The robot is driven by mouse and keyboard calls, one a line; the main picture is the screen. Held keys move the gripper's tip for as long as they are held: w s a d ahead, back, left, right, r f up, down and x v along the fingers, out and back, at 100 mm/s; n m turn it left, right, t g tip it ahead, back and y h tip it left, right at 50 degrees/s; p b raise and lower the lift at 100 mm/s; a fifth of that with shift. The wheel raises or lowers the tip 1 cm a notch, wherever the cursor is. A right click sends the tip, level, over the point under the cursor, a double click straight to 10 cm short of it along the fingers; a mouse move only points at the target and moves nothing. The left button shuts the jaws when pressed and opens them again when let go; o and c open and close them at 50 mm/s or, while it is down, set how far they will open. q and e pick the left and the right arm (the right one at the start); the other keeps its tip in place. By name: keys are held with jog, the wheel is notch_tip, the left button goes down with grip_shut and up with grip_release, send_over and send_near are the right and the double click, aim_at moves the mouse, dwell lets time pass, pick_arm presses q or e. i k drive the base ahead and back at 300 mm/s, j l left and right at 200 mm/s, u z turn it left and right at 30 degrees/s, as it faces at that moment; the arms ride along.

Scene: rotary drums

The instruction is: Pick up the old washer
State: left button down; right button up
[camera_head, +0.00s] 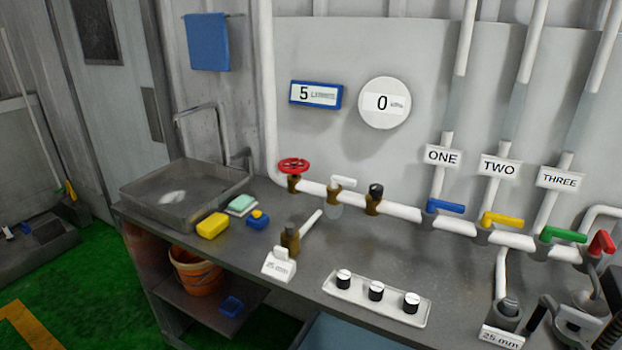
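I cannot make out an old washer anywhere in the head view. A white pipe line runs along the back of the bench, with a red handwheel valve (293,166), a fitting with a white handle (342,182) and a dark-topped brass fitting (376,191). Three black-and-white cylindrical pieces (376,291) stand in a pale tray (350,300).
A metal sink (185,192) is at the left, with a yellow sponge (212,225) and small blue box (258,220) beside it. Blue, yellow, green and red valve levers line the right. An orange bucket (196,272) is below.

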aim_at(508, 306)
jog(key=z, duration=1.65)
jog(key=j, duration=0.35)
